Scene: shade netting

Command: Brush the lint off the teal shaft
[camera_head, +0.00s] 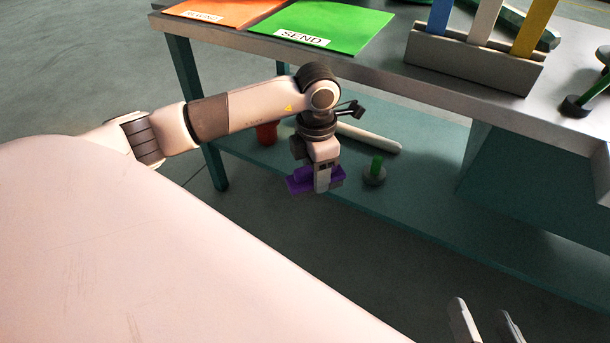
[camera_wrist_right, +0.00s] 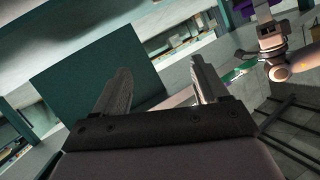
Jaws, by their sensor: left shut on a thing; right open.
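My left gripper (camera_head: 322,182) is shut on a purple block-like thing (camera_head: 301,179) in the head view and holds it in front of the bench's lower shelf. Whether it is a brush is unclear. My right gripper (camera_head: 481,308) is open and empty at the bottom right of the head view. Its two fingers also show apart in the right wrist view (camera_wrist_right: 160,85). A dark teal-green long thing (camera_head: 516,24) lies on the bench top behind a grey rack; I cannot tell whether it is the teal shaft. No lint can be made out.
The grey rack (camera_head: 470,64) holds blue, white and yellow upright pieces. An orange sheet (camera_head: 222,10) and a green SEND sheet (camera_head: 325,24) lie on the bench top. The lower shelf (camera_head: 430,190) holds a red cup (camera_head: 266,134), a pale rod (camera_head: 370,138) and a green-stemmed piece (camera_head: 375,175).

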